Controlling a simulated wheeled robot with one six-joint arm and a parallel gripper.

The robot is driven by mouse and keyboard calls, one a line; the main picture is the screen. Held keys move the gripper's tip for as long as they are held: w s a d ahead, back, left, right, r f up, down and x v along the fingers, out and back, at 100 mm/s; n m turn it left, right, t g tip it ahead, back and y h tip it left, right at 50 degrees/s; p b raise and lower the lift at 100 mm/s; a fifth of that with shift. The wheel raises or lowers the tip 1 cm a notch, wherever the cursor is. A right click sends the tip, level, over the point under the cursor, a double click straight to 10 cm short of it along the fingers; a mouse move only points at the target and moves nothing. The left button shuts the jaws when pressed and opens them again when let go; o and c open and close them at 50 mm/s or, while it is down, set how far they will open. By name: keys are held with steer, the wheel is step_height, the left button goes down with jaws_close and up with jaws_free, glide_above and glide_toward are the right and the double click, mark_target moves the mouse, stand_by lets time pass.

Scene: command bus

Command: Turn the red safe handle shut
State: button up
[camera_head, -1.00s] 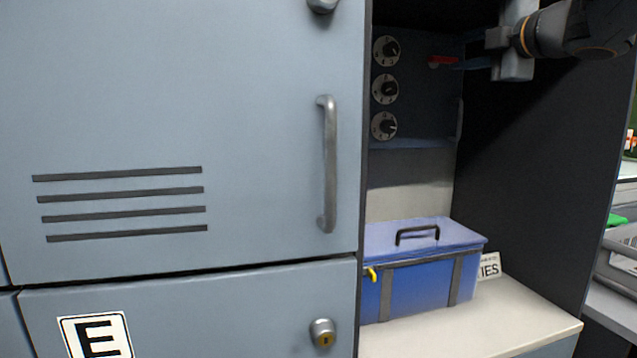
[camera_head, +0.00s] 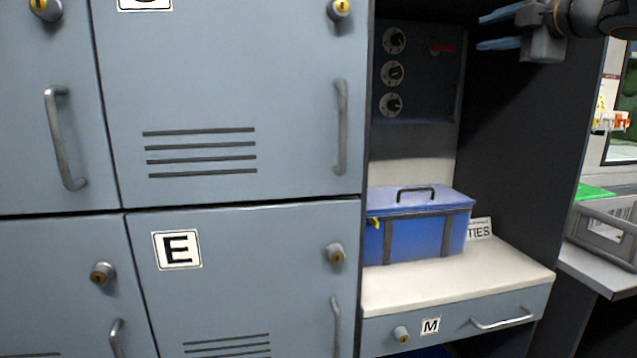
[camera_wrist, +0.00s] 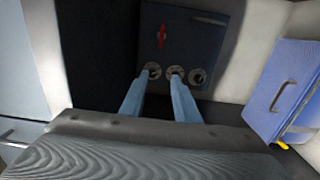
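The safe (camera_head: 425,85) is a dark blue panel in the recess right of the lockers, with dials in a column. Its red handle (camera_head: 440,49) lies about level near the top right of the panel. In the wrist view, which is turned on its side, the red handle (camera_wrist: 162,36) appears upright beyond the row of dials on the safe (camera_wrist: 200,40). My gripper (camera_head: 482,30) is at the upper right in the head view, apart from the handle. Its blue fingers are spread with nothing between them, also in the wrist view (camera_wrist: 155,90).
A blue toolbox (camera_head: 415,228) stands on the white counter (camera_head: 470,285) below the safe. Grey lockers (camera_head: 230,100) with protruding handles fill the left. A dark side wall (camera_head: 520,150) bounds the recess on the right. A grey crate (camera_head: 605,235) stands further right.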

step_height(320, 180, down, 34)
steer(key=a+m+g+h, duration=0.1)
steer(key=m+g+h, duration=0.55)
steer(key=m, duration=0.75)
steer(key=s+a+f+m+g+y, duration=0.1)
steer(key=s+a+f+m+g, duration=0.1)
steer(key=s+f, duration=0.5)
steer(key=s+a+f+m+g+y, duration=0.1)
steer(key=s+a+f+m+g, duration=0.1)
steer(key=s+a+f+g, duration=0.3)
steer(key=s+a+f+m+g+y, duration=0.1)
steer(key=s+a+f+g, duration=0.3)
steer(key=s+f, duration=0.6)
steer(key=s+a+m, duration=0.1)
steer(key=s+a, duration=0.1)
steer(key=shift+s, duration=0.35)
steer(key=shift+o, duration=0.4)
